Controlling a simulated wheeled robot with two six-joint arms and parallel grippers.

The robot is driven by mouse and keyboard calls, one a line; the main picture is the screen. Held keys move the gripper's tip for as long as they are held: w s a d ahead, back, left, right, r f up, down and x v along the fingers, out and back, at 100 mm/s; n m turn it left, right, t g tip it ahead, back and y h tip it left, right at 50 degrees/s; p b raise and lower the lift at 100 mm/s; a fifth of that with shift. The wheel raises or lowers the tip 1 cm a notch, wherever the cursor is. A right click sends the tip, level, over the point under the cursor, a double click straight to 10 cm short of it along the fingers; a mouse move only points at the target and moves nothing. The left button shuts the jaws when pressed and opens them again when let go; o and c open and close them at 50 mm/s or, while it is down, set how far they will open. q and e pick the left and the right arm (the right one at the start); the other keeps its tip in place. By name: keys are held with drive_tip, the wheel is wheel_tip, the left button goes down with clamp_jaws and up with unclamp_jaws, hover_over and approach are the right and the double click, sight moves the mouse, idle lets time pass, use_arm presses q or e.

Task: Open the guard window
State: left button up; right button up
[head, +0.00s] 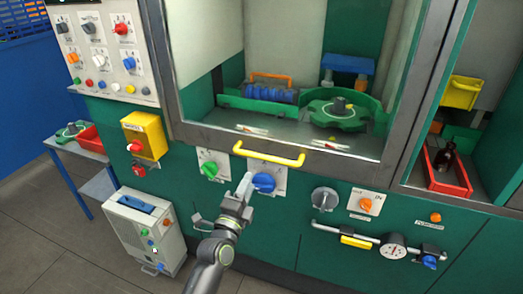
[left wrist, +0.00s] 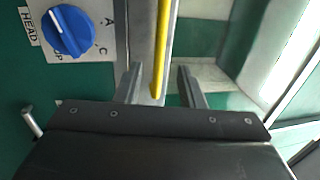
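The guard window (head: 285,75) is a large glazed panel in a grey frame, and it looks closed. Its yellow handle (head: 268,157) runs along the bottom frame. My left gripper (head: 246,185) is just below the handle's left end, in front of the blue knob. In the left wrist view, my left gripper (left wrist: 159,80) is open, with a finger on either side of the yellow handle (left wrist: 163,45) in the picture. No grip on the handle shows, and I cannot tell whether it is fully between the fingers. My right gripper is not in view.
A blue knob (head: 264,182) and a green dial (head: 210,168) sit below the window, close to my gripper. A grey knob (head: 325,198) and a pipe with a gauge (head: 392,245) stick out at right.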

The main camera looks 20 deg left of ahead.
sight(261, 155)
use_arm(q)
drive_tip(key=shift+w+d+r+p, duration=0.1)
drive_tip(key=shift+w+r+p, duration=0.2)
drive_tip(key=shift+w, duration=1.6)
drive_tip(key=shift+w+d+r+p, duration=0.15)
drive_tip(key=shift+w+r, duration=0.25)
drive_tip(key=shift+w, duration=1.45)
drive_tip(key=shift+w+a+r+p, duration=0.1)
drive_tip(key=shift+w+r+p, duration=0.25)
drive_tip(key=shift+w, duration=1.55)
drive_tip(key=shift+c, duration=0.2)
clamp_jaws()
